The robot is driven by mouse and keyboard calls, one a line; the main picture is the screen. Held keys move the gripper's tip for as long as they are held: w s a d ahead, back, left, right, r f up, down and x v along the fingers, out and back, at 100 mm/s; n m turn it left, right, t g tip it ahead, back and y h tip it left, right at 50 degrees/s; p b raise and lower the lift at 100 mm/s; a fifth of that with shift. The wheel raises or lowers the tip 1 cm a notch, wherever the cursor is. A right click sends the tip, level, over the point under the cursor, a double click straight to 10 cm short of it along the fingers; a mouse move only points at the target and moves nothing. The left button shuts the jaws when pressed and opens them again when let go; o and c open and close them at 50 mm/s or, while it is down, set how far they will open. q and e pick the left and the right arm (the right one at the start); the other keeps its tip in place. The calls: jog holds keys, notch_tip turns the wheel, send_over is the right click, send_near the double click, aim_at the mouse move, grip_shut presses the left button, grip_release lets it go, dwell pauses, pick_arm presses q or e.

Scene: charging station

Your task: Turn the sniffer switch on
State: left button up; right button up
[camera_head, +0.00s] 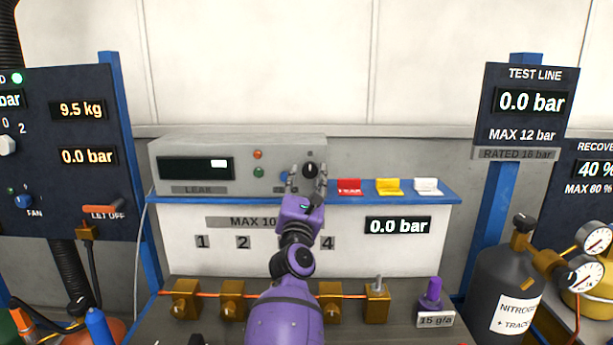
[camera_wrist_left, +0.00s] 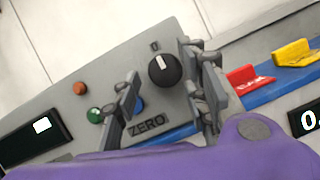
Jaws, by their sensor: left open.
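The grey leak detector box (camera_head: 240,181) stands on the blue shelf, with a dark display marked LEAK on its left. Its black round switch knob (camera_head: 310,169) is at the right of the front face and also shows in the left wrist view (camera_wrist_left: 165,71). A white mark on the knob points to its upper edge. My left gripper (camera_head: 307,179) is open in front of the box. In the left wrist view its fingers (camera_wrist_left: 159,62) stand apart on either side of the knob, the right one closer; I cannot tell whether either touches it. My right gripper is out of view.
Red (camera_head: 349,187), yellow (camera_head: 389,186) and white (camera_head: 427,186) pieces sit right of the box on the shelf.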

pick_arm(q)
jog(key=shift+w+r, duration=0.2)
jog(key=shift+w, duration=0.25)
jog(key=c, duration=1)
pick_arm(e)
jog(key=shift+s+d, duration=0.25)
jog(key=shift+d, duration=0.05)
